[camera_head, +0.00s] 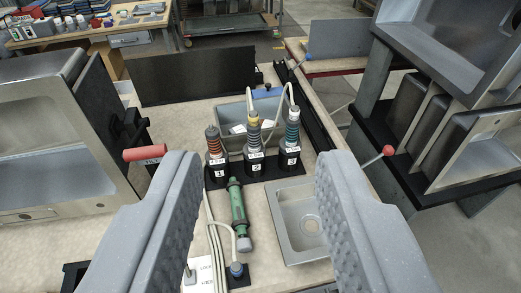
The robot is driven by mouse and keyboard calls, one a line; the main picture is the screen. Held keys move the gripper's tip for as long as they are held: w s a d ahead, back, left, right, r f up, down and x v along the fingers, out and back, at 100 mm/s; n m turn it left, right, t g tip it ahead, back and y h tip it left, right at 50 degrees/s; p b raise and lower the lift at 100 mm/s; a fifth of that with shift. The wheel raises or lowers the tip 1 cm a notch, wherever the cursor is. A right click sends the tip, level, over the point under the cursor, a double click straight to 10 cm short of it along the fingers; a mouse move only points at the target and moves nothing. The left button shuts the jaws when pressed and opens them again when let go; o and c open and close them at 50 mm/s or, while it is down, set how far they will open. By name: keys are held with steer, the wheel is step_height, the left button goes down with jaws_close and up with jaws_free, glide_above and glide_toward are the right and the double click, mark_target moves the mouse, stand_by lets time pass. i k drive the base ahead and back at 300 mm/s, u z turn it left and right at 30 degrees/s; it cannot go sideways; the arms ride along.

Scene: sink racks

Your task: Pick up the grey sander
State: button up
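My gripper (260,160) is open and empty, with its two grey padded fingers wide apart on either side of the bench. Beyond the fingertips, three upright tools stand in a black holder marked 1, 2 and 3. Tool 1 (214,144) has reddish-brown bands. Tool 2 (254,133) is grey-blue with a yellow top and a hose. Tool 3 (291,130) has teal bands and a hose. A green tool with a grey end (238,208) lies in front of the holder. I cannot tell which is the grey sander.
A small steel sink (301,222) lies right of the green tool. A grey bin (233,117) sits behind the holder. Large sinks on racks stand at left (50,135) and right (465,150). A red handle (145,153) juts in near the left finger. Cables run along the bench.

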mark_target(254, 151)
steer(key=u, duration=0.1)
steer(key=i, duration=0.9)
steer(key=z, duration=0.05)
